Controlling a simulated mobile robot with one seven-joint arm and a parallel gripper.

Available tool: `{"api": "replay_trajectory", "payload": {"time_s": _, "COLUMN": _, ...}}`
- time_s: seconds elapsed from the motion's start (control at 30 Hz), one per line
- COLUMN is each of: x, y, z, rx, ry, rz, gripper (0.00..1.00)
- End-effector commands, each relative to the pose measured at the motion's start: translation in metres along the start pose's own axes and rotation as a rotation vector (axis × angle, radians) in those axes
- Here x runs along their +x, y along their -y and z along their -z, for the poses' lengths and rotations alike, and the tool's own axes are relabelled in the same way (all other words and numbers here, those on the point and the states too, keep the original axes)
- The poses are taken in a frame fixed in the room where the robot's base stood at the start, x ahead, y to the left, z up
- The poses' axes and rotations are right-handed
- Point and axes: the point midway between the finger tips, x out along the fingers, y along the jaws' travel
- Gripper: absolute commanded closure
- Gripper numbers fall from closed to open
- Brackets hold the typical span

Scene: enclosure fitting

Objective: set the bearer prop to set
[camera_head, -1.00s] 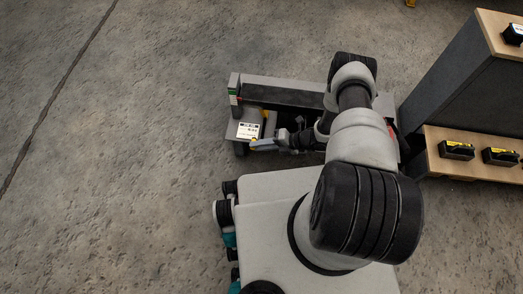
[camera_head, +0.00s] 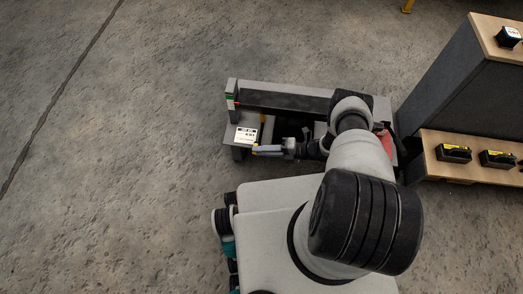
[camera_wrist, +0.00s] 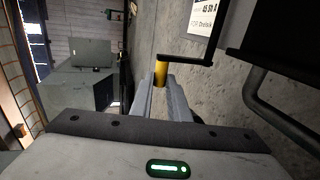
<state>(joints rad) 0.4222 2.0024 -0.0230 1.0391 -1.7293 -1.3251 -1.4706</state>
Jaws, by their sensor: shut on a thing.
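The bearer prop shows as a thin black cranked rod (camera_wrist: 188,58) with a yellow grip (camera_wrist: 160,73) in the wrist view. My gripper (camera_wrist: 163,82) is shut on the yellow grip, its two grey fingers on either side of it. In the head view my gripper (camera_head: 258,149) is at the front left of a low grey bench (camera_head: 237,153), beside a white label plate (camera_head: 246,135). Most of the rod is hidden there. A post (camera_head: 232,87) with green and red marks stands at the bench's left end.
A dark grey cabinet (camera_head: 445,85) with a wooden top stands at the right. A low wooden shelf (camera_head: 475,173) before it carries black-and-yellow blocks (camera_head: 454,153). The concrete floor (camera_head: 110,150) at the left is clear.

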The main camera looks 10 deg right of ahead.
Motion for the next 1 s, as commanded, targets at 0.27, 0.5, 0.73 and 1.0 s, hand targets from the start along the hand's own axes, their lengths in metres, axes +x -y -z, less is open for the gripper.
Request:
{"api": "replay_trajectory", "payload": {"time_s": 0.27, "x": 0.000, "y": -0.001, "z": -0.001, "rx": -0.001, "ry": 0.001, "rz": 0.000, "gripper": 0.66}}
{"api": "replay_trajectory", "payload": {"time_s": 0.5, "x": -0.005, "y": -0.001, "z": -0.001, "rx": -0.001, "ry": 0.001, "rz": 0.001, "gripper": 0.66}}
{"api": "replay_trajectory", "payload": {"time_s": 0.73, "x": -0.047, "y": -0.001, "z": -0.001, "rx": -0.001, "ry": 0.004, "rz": 0.002, "gripper": 0.66}}
{"api": "replay_trajectory", "payload": {"time_s": 1.0, "x": -0.114, "y": -0.001, "z": -0.001, "rx": -0.002, "ry": 0.004, "rz": 0.001, "gripper": 0.66}}
